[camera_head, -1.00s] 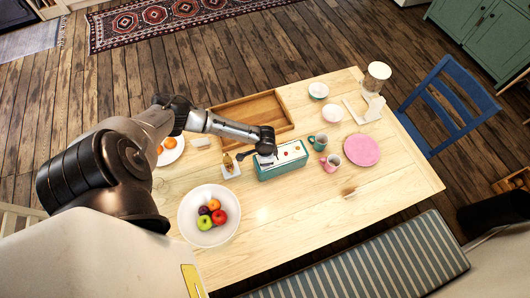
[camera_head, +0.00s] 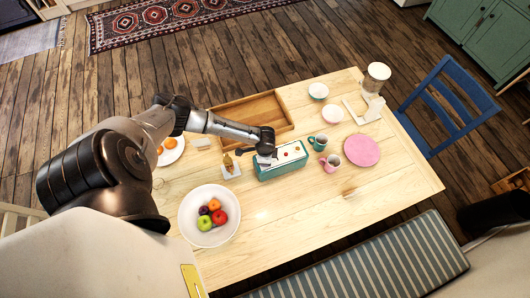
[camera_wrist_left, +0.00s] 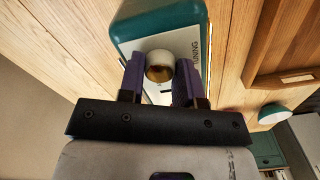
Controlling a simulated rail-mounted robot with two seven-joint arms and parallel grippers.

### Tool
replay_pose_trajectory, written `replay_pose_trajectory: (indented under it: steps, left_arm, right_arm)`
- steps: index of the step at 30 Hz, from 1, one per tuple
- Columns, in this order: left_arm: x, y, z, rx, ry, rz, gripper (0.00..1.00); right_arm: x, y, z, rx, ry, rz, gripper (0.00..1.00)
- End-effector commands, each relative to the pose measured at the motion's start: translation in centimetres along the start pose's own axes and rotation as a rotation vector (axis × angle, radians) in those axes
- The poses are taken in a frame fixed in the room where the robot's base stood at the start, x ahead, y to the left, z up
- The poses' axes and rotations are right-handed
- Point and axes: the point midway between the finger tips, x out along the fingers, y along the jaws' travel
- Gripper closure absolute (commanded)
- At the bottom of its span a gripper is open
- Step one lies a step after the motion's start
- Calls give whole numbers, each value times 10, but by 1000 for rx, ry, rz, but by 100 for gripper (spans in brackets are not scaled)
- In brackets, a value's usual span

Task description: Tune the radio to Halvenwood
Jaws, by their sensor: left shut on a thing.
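The radio (camera_head: 282,170) is a teal box with a white top panel on the table, also in the left wrist view (camera_wrist_left: 151,24). Small knobs or marks show on its panel, too small to read from the head. The wrist view shows the word TUNING beside a round knob (camera_wrist_left: 160,66) with a pale rim and brownish centre. My left gripper (camera_head: 266,158) is over the radio's left end. In the wrist view its two purple-lined fingers (camera_wrist_left: 160,80) are shut on the knob, one on each side. The dial reading cannot be made out. My right gripper is not in view.
A wooden tray (camera_head: 284,119) lies behind the radio. A green mug (camera_head: 318,142) and a pink mug (camera_head: 331,162) stand to its right, near a pink plate (camera_head: 362,150). A fruit bowl (camera_head: 190,230) stands front left. A small stand (camera_head: 229,166) is just left of the radio.

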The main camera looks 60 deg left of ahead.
Motion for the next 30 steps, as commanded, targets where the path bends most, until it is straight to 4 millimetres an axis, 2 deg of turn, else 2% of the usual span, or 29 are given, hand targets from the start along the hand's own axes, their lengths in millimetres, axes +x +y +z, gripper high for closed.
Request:
replay_pose_trajectory:
  steps: [1,2,9,16,20,23,30]
  left_arm:
    - [0,0,0,0,1,0,92]
    - [0,0,0,0,1,0,65]
    - [0,0,0,-1,1,0,42]
    - [0,0,0,-1,0,0,42]
    - [-8,-1,0,-1,2,-1,42]
    - [-22,-1,0,0,2,-1,42]
    - [-70,-1,0,1,2,-2,42]
  right_arm:
    - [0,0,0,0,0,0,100]
    - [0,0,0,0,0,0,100]
    - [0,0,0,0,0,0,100]
    - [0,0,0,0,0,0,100]
    - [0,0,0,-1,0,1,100]
    - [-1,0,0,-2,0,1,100]
    - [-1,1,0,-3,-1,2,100]
